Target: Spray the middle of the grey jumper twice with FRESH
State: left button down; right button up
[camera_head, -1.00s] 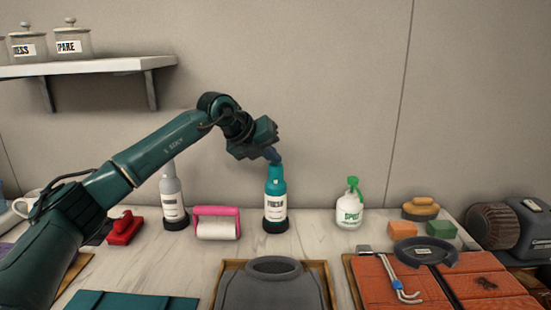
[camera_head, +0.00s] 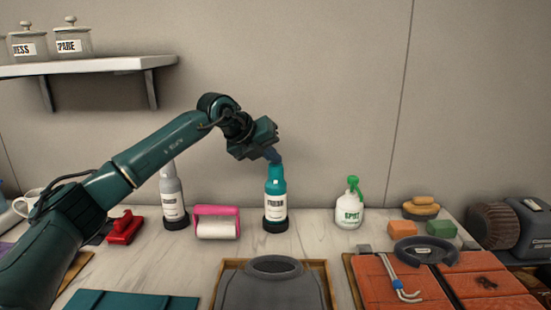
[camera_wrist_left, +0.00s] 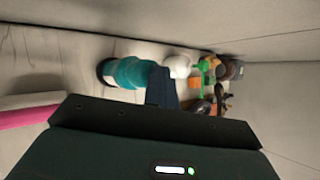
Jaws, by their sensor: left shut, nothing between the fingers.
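The teal FRESH bottle (camera_head: 275,184) stands upright in a dark round base on the counter, its white label facing me. The grey jumper (camera_head: 270,292) lies in a wooden tray in front of it, its collar toward the bottle; its lower part is cut off by the picture's edge. My left gripper (camera_head: 274,157) is shut and empty, its fingertips pointing down at the bottle's top. I cannot tell whether they touch it. In the left wrist view the shut fingers (camera_wrist_left: 162,88) overlap the teal bottle (camera_wrist_left: 130,73). The right gripper is not in view.
A grey bottle (camera_head: 172,195) and a pink-framed lint roller (camera_head: 216,224) stand left of FRESH. A white SPOT bottle (camera_head: 349,214) with a green top stands to the right. Sponges (camera_head: 441,229) and a tray of rust-coloured cloths (camera_head: 383,284) lie farther right. Bare counter surrounds FRESH.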

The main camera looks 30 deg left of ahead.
aim_at(272, 165)
pick_arm(q)
notch_tip(272, 165, down, 2)
jog(key=shift+s+d+f+g, duration=0.1)
jog(key=shift+s+f+g, duration=0.05)
jog(key=shift+g, duration=0.15)
dwell(0.4)
notch_tip(272, 165, up, 3)
jog(key=shift+f+p, duration=0.15)
jog(key=shift+p, duration=1)
jog(key=r+p, duration=0.3)
jog(key=r, duration=0.1)
jog(key=shift+w, duration=0.3)
jog(key=shift+f, duration=0.1)
